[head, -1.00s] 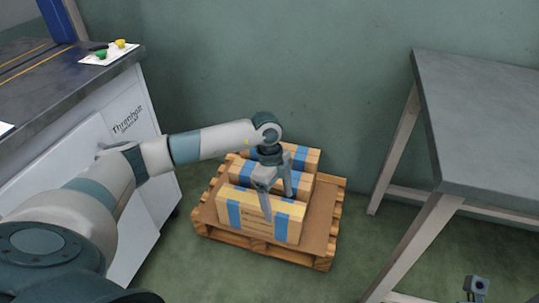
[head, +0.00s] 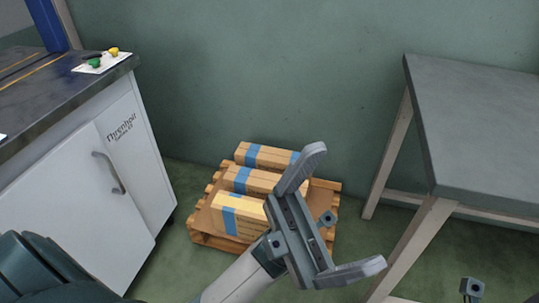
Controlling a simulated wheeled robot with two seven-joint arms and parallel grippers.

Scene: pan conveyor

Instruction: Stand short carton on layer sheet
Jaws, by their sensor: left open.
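Three brown cartons with blue bands lie in rows on a brown layer sheet (head: 322,190) over a wooden pallet: a back carton (head: 266,156), a middle carton (head: 258,183) and a front carton (head: 250,211). The front carton rests on the sheet; its right part is hidden behind my gripper. I cannot tell for sure which is the short one. My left gripper (head: 346,208) is open and empty, raised between the camera and the pallet's right side. A small grey piece at the bottom right seems to be part of my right gripper (head: 473,288); its jaws are not clear.
A grey table (head: 480,130) with pale legs stands at right. The green wall is close behind the pallet (head: 215,240). Floor shows between pallet and table.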

